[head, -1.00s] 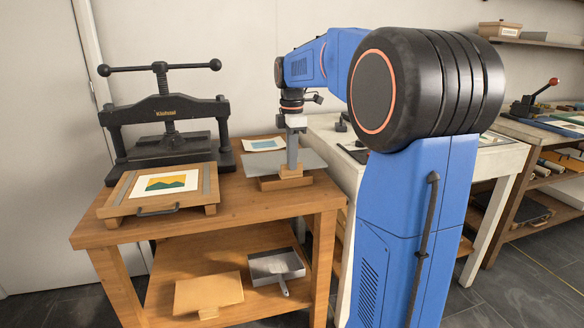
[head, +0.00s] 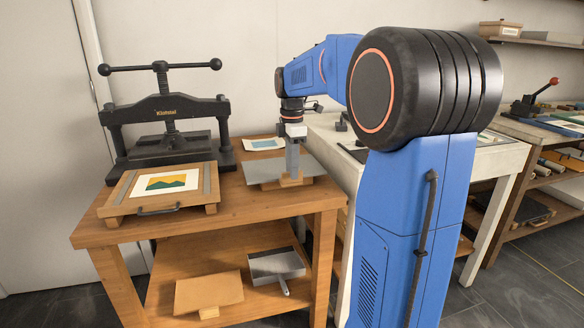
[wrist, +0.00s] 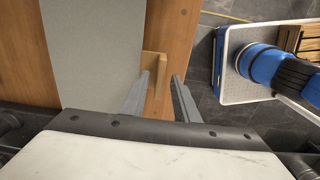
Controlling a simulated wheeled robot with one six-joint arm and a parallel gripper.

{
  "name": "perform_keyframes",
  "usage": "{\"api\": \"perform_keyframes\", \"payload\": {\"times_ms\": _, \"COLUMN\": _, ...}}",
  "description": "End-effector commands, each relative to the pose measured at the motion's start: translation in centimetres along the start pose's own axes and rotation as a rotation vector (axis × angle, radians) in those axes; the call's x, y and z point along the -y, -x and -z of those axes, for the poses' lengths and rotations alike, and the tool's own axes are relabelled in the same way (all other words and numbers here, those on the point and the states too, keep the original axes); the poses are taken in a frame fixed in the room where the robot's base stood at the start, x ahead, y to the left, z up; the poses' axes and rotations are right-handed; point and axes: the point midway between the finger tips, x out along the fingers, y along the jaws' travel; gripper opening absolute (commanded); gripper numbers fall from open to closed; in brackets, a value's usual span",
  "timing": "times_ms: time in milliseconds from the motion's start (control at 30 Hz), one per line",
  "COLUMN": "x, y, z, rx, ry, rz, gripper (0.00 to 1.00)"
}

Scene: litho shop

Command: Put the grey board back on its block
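The grey board (head: 262,172) is a flat plate low over the right part of the wooden table, near its front edge. It also fills the left of the wrist view (wrist: 95,45). A small wooden grip (head: 291,182) sticks out from its front edge and shows between the fingers in the wrist view (wrist: 157,90). The block is hidden under or behind the board. I cannot tell whether the board touches it.
A black press (head: 165,128) stands at the table's back left. A wooden frame with a print (head: 160,187) lies in front of it. A small print (head: 264,144) lies behind the board. The lower shelf holds a tan board (head: 208,292) and a grey tray (head: 276,264).

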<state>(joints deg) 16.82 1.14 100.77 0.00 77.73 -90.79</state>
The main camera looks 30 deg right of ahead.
Motion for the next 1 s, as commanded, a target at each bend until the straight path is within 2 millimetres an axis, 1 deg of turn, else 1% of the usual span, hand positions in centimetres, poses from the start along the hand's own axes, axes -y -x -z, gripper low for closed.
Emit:
{"api": "perform_keyframes", "payload": {"times_ms": 167, "x": -0.1, "y": 1.8, "z": 0.0, "rx": 0.000, "ry": 0.000, "rz": -0.003, "gripper": 0.28}}
{"api": "perform_keyframes", "payload": {"times_ms": 500, "x": -0.1, "y": 8.2, "z": 0.0, "rx": 0.000, "ry": 0.000, "rz": -0.003, "gripper": 0.28}}
{"api": "perform_keyframes", "payload": {"times_ms": 600, "x": -0.1, "y": 9.8, "z": 0.0, "rx": 0.000, "ry": 0.000, "rz": -0.002, "gripper": 0.28}}
{"api": "perform_keyframes", "payload": {"times_ms": 700, "x": -0.1, "y": 10.9, "z": 0.0, "rx": 0.000, "ry": 0.000, "rz": -0.002, "gripper": 0.28}}
{"api": "perform_keyframes", "payload": {"times_ms": 800, "x": 0.0, "y": 11.6, "z": 0.0, "rx": 0.000, "ry": 0.000, "rz": -0.001, "gripper": 0.28}}
{"api": "perform_keyframes", "payload": {"times_ms": 1000, "x": 0.0, "y": 12.1, "z": 0.0, "rx": 0.000, "ry": 0.000, "rz": -0.001, "gripper": 0.28}}
